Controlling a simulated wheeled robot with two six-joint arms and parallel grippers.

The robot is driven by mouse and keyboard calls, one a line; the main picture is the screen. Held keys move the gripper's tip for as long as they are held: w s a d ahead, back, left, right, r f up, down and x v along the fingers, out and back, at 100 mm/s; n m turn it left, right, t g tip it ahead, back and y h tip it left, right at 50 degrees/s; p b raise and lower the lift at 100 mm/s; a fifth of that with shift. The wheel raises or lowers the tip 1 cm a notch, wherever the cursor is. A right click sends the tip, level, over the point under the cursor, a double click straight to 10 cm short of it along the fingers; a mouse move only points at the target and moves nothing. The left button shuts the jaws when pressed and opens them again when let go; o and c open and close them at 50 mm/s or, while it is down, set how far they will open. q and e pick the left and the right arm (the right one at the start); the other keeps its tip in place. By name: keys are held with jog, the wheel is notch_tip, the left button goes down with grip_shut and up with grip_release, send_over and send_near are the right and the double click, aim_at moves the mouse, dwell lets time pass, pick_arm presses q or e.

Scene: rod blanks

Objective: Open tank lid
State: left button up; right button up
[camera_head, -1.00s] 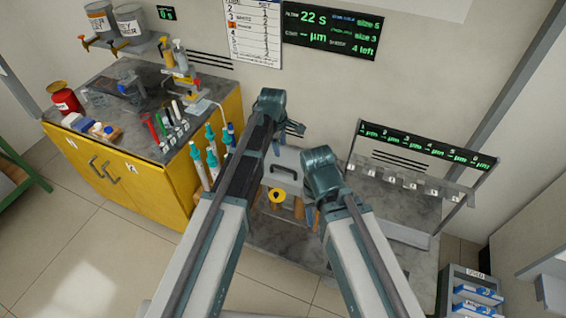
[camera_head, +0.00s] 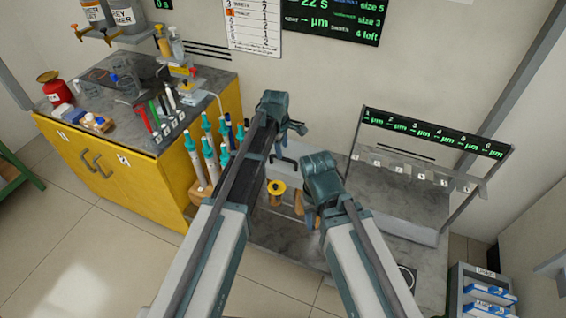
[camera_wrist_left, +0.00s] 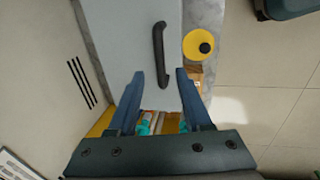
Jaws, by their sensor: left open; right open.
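The tank lid (camera_wrist_left: 140,45) is a light grey panel with a dark bar handle (camera_wrist_left: 158,55) in the left wrist view. In the head view the tank is largely hidden behind my arms, and part of the dark handle (camera_head: 284,161) shows between them. My left gripper (camera_wrist_left: 160,74) is open and empty, its two fingers pointing toward the lid with the handle's near end between their tips in the picture. I cannot tell whether they touch it. In the head view my left gripper (camera_head: 297,128) is small beyond its wrist.
A yellow round part with a dark centre (camera_head: 276,188) sits beside the lid. A grey gauge stand (camera_head: 400,205) is right, and a rack with blue boxes (camera_head: 488,292) is lower right.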

aim_at(283, 159)
pick_arm(q)
jog(key=f+b, duration=0.2)
jog(key=f, duration=0.1)
jog(key=w+f+b, duration=0.1)
jog(key=f, duration=0.1)
jog(key=shift+d+b, duration=0.15)
jog(key=shift+b, duration=0.25)
jog(key=shift+r, duration=0.1)
grip_shut()
dwell(0.9)
